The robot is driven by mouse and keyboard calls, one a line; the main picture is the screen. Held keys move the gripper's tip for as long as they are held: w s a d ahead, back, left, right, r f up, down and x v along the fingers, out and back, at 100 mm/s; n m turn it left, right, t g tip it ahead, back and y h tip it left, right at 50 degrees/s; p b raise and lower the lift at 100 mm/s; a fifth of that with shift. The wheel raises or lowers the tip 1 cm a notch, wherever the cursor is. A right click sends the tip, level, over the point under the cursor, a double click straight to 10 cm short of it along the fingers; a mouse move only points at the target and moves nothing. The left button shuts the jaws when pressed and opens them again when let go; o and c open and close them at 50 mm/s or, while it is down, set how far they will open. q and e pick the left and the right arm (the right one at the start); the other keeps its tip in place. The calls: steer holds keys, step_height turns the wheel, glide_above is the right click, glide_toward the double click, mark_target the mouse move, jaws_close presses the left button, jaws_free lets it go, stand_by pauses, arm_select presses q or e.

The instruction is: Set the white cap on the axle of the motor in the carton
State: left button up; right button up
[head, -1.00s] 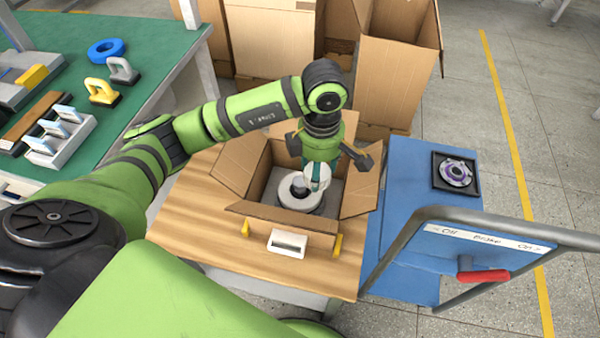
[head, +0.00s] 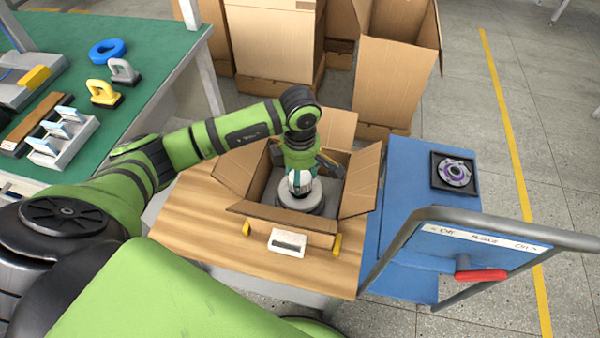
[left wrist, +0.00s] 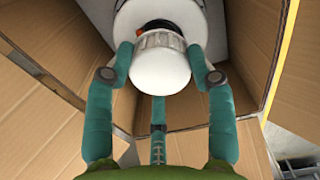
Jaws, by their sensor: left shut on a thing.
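The carton (head: 291,220) stands open on the wooden table. The motor (head: 314,199) sits inside it, a pale round body with its upper middle partly hidden by my gripper. My left gripper (head: 299,184) points down inside the carton, above the motor. It is shut on the white cap (left wrist: 159,66), which shows between its teal fingers in the left wrist view. The motor (left wrist: 205,18) lies just beyond the cap there, with a dark centre and a small orange spot. I cannot tell whether the cap touches the axle, which is hidden. My right gripper is not in view.
The carton's flaps (head: 360,182) spread outward around the gripper. A blue cart (head: 405,180) with a grey handle stands to the right, bearing a black tray (head: 455,174) with a round part. A green bench (head: 150,75) is at left. Tall cartons (head: 270,40) stand behind.

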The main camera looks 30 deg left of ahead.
arm_select(q)
steer(key=o, duration=0.8)
steer(key=shift+f, duration=0.1)
steer(key=shift+o, duration=0.2)
step_height(320, 180, up, 12)
steer(key=shift+r+b, duration=0.2)
steer(key=shift+b, duration=0.2)
